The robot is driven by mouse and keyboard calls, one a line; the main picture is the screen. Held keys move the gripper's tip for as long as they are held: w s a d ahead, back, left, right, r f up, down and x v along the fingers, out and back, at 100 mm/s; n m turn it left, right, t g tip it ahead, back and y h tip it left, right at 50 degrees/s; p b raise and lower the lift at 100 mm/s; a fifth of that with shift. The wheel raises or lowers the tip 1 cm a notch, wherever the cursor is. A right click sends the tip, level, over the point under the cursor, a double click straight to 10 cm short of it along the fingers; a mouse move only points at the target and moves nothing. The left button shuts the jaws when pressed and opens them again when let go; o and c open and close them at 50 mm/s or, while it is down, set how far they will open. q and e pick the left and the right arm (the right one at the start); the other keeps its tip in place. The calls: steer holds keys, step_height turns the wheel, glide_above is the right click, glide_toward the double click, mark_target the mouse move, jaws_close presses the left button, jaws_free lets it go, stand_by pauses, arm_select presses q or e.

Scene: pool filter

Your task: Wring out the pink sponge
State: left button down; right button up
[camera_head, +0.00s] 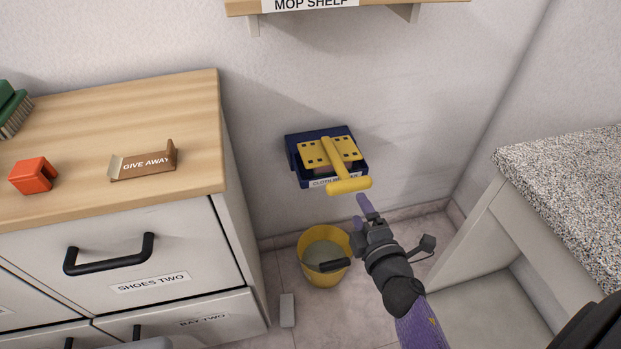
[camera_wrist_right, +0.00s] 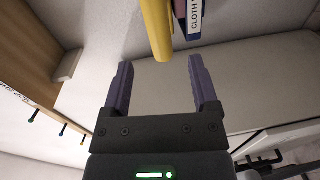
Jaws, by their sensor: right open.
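A wringer with a navy blue body (camera_head: 297,158) is on the wall, with a yellow perforated plate (camera_head: 312,152) and a yellow handle (camera_head: 349,186) sticking out towards me. Its label is partly hidden. A small pinkish patch (camera_wrist_right: 179,10) shows beside the blue body in the right wrist view; I cannot tell whether it is the pink sponge. My right gripper (camera_wrist_right: 160,70) has purple fingers, open and empty. The handle's end (camera_wrist_right: 160,40) lies just ahead of the fingers, between their lines. In the head view my right gripper (camera_head: 362,212) is just below the handle. My left gripper is not in view.
A yellow bucket (camera_head: 318,277) with greyish contents stands on the floor below the wringer. A wooden-topped drawer cabinet (camera_head: 170,105) is left, with a give-away tray (camera_head: 145,163) and an orange-red object (camera_head: 33,175). A speckled counter (camera_head: 570,180) is right. A mop shelf (camera_head: 350,5) is above.

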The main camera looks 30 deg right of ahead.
mark_target(346, 178)
steer(key=b+x, duration=0.1)
steer(key=x, duration=0.3)
steer(key=b+x, duration=0.1)
steer(key=x, duration=0.4)
steer(key=shift+d, duration=0.25)
steer(key=shift+w+d, duration=0.1)
steer(key=shift+w, duration=0.25)
steer(key=shift+c, duration=0.4)
jaws_close()
